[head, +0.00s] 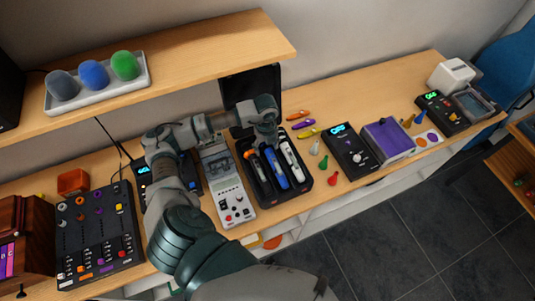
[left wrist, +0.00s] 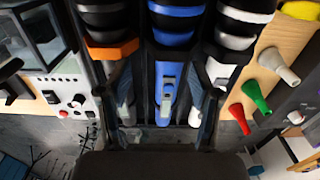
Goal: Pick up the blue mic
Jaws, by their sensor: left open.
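The blue mic (head: 275,170) lies in the middle slot of a black open case (head: 302,188) on the table, between a dark mic (head: 257,166) with an orange band and a white mic (head: 294,162). In the left wrist view the blue mic (left wrist: 165,92) runs down the middle, between my open fingers. My left gripper (head: 266,142) is over the far part of the case and hides some of the mics' upper ends. In the left wrist view the left gripper (left wrist: 163,108) shows one finger on each side of the blue handle. Contact cannot be told. My right gripper is not in view.
A grey device (head: 225,185) with knobs stands close left of the case. Small coloured pieces, such as a red one (head: 332,179), lie to its right near a black device (head: 350,150). A wooden shelf (head: 210,60) with a tray of coloured foam balls overhangs the back left.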

